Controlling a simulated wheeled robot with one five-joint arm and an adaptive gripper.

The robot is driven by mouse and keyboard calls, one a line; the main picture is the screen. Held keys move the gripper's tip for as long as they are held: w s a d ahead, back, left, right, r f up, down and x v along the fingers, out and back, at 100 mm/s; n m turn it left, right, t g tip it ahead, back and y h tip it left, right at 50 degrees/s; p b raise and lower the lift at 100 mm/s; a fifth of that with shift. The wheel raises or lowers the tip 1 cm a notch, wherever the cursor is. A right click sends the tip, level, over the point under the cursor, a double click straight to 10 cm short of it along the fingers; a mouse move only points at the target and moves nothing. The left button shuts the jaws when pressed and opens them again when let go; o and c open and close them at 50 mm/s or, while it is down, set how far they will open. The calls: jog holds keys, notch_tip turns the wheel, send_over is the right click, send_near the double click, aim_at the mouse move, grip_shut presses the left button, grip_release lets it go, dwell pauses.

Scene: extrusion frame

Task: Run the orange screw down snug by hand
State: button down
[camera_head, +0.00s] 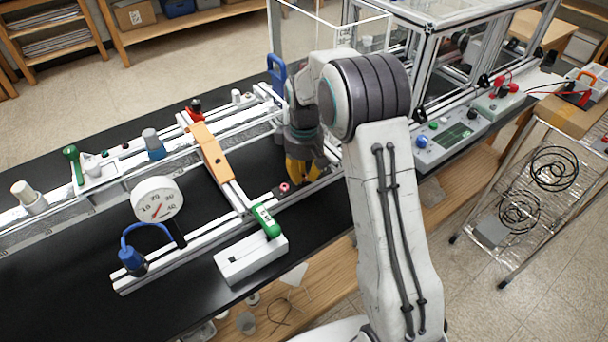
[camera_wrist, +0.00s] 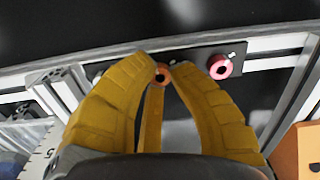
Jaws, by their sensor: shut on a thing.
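The orange screw (camera_wrist: 162,76) shows in the wrist view as a small ring-shaped head with a dark centre, at a dark plate on the aluminium rail. My gripper (camera_wrist: 168,66) has its yellow fingers closed in on both sides of that head. In the head view my gripper (camera_head: 303,178) points down at the front rail, and its fingers and the arm hide the orange screw. A red-pink screw head (camera_wrist: 220,67) sits apart, to the right on the same plate; it also shows in the head view (camera_head: 284,187). The screw's thread is not visible.
An orange block (camera_head: 211,150) spans the rails to the left, with a green-handled part (camera_head: 265,222) in front of it. A round gauge (camera_head: 158,201) stands farther left. A blue padlock-like part (camera_head: 277,75) is behind my gripper.

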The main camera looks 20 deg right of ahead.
aim_at(304, 178)
jog(key=m, duration=0.4)
jog(key=shift+b, duration=0.3)
jog(key=shift+m, duration=2.1)
jog(key=c, duration=1.1)
grip_release()
notch_tip(304, 178, up, 12)
